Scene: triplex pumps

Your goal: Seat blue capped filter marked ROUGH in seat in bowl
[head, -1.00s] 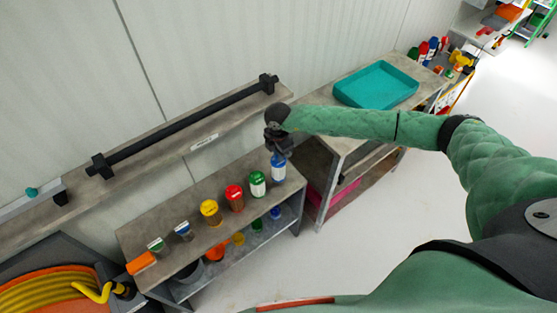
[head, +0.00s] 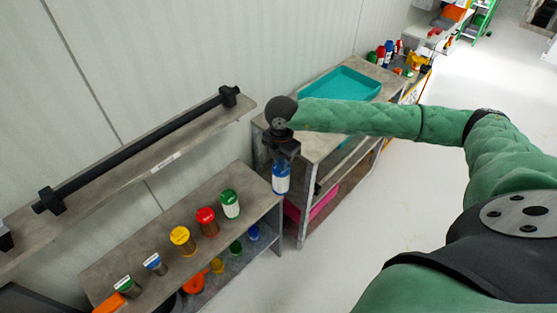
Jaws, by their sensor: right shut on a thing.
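My right gripper (head: 282,158) points down beyond the right end of the shelf rack. It is shut on the blue capped filter (head: 281,178), a blue cylinder with a pale label, which hangs roughly upright in the air. The gripper covers its top, and the marking is too small to read. No seat in a bowl can be made out for certain. My left gripper is out of view.
Green (head: 230,203), red (head: 207,221) and yellow (head: 183,240) capped jars stand on the rack's top (head: 155,215). A teal tray (head: 340,87) lies on the bench behind.

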